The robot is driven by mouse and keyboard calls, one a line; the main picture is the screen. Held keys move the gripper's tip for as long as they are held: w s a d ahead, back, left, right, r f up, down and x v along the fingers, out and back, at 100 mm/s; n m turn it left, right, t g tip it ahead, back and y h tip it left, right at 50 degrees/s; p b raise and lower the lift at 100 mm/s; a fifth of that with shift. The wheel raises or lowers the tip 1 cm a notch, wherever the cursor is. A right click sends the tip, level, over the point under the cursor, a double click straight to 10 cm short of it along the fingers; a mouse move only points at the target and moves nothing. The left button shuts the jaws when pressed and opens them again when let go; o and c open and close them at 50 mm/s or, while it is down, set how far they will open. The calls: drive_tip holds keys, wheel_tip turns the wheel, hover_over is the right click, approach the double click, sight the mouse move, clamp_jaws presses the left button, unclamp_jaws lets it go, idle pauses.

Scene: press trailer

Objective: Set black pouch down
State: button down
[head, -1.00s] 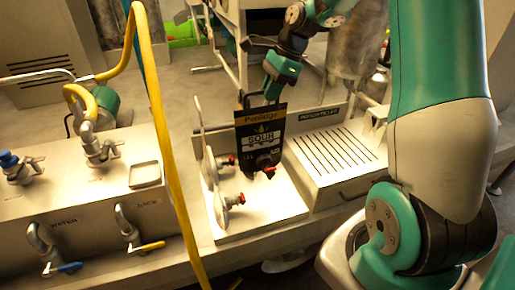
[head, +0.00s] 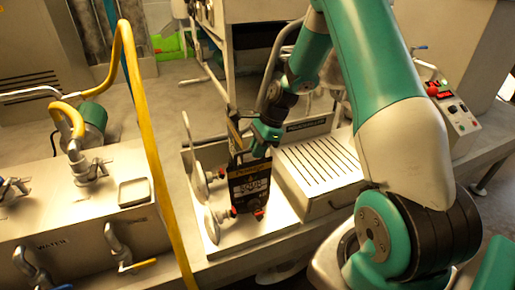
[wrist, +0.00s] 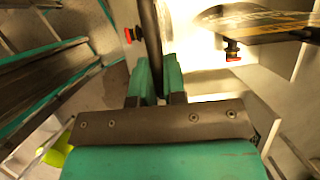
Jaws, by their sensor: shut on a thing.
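The black pouch (head: 249,186), with an orange band and white lettering, hangs roughly upright in the head view. It is over the white tray (head: 265,229), in front of the upright discs. My gripper (head: 264,141) is at the pouch's top edge. In the wrist view my gripper (wrist: 158,80) is shut on a dark bar-like part at the pouch's top, and part of the pouch (wrist: 268,20) shows at upper right. A red-capped spout (wrist: 232,50) sits below it. Whether the pouch's bottom touches the tray cannot be told.
Pale discs with red knobs (head: 212,222) stand at the tray's left. A slatted drain box (head: 318,166) is close on the right. A yellow hose (head: 155,150) crosses in front of the tap counter (head: 85,215) on the left. A control panel (head: 452,108) is at far right.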

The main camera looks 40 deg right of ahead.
drive_tip(key=shift+f, duration=0.15)
drive_tip(key=c, duration=1.2)
unclamp_jaws()
